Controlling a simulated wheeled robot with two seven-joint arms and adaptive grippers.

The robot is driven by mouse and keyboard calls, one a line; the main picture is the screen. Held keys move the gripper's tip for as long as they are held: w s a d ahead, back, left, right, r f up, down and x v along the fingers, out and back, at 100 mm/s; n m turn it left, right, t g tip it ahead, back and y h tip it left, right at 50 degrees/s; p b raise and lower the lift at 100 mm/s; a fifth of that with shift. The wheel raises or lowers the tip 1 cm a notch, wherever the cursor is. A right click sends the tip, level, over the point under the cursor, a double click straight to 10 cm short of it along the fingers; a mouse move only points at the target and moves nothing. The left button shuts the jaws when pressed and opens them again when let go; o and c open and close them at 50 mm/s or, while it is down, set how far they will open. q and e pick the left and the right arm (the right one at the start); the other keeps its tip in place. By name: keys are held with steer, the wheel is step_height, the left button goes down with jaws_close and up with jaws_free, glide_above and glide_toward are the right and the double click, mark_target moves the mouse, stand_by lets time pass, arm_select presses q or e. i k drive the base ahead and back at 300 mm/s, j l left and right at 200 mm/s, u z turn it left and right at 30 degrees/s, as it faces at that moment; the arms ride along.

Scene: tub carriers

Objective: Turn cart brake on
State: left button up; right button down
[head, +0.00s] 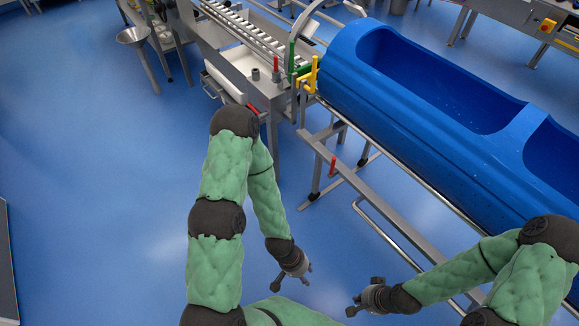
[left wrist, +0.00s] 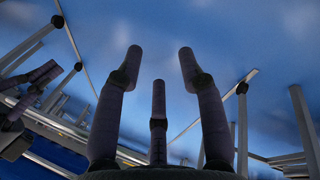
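The cart is a long blue tub (head: 440,125) on a grey metal frame (head: 405,232), in the right half of the head view. A small red-tipped lever (head: 332,166) stands on the lower frame near the cart's left end; I cannot tell for certain that it is the brake. A yellow bracket (head: 309,76) sits at the tub's upper left end. My left gripper (head: 292,277) is open and empty, in front of the frame and well apart from the lever. The left wrist view shows its spread fingers (left wrist: 160,65). My right gripper (head: 362,297) looks open and empty, near the frame's lower rails.
A steel roller conveyor (head: 245,30) with a worktop stands beyond the cart's left end, with red and green uprights near it. A metal funnel (head: 133,36) stands at the upper left. Blue floor is free on the left and between my grippers and the cart.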

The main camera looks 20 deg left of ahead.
mark_target(333, 172)
steer(key=i+l+u, duration=0.2)
steer(key=u, duration=0.2)
steer(key=i+l+u, duration=0.2)
steer(key=u, duration=0.15)
steer(key=l+u, duration=0.6)
steer(key=u, duration=0.25)
steer(key=l+u, duration=0.4)
steer(key=j, duration=0.1)
